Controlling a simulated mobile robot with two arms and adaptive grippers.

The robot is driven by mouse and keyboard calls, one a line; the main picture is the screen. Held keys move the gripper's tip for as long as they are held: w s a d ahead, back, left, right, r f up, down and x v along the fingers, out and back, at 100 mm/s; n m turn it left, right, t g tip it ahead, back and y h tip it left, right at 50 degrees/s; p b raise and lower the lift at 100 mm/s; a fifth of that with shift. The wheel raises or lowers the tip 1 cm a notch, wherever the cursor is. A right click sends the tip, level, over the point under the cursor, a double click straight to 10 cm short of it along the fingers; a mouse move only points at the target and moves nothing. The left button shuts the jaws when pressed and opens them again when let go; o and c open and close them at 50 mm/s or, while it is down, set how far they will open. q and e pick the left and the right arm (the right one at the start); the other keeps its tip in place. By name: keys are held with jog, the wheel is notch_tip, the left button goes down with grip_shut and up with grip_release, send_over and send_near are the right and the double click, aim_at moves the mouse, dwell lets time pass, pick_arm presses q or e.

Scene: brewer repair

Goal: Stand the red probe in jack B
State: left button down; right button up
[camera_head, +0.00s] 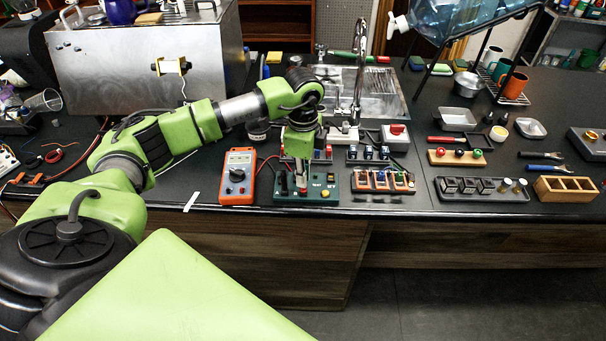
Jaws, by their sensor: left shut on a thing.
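My left gripper (300,180) points straight down over the green jack board (319,197). It is shut on the slim red probe (302,191), which is upright with its lower end at the board. I cannot tell whether the tip is inside a jack or just above it, and the jack letters are too small to read. The orange multimeter (238,177) lies just left of the board, and a red lead runs from it toward the probe. My right gripper does not show.
An orange rack with several small parts (383,181) stands close right of the board. A steel brewer (140,65) stands back left. The counter's front edge is close.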

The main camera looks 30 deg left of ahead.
pick_arm(q)
jog(key=shift+f, duration=0.15)
dwell(0.6)
jog(key=c, duration=2)
grip_release()
notch_tip(320, 180, up, 12)
jog(key=shift+f, duration=0.1)
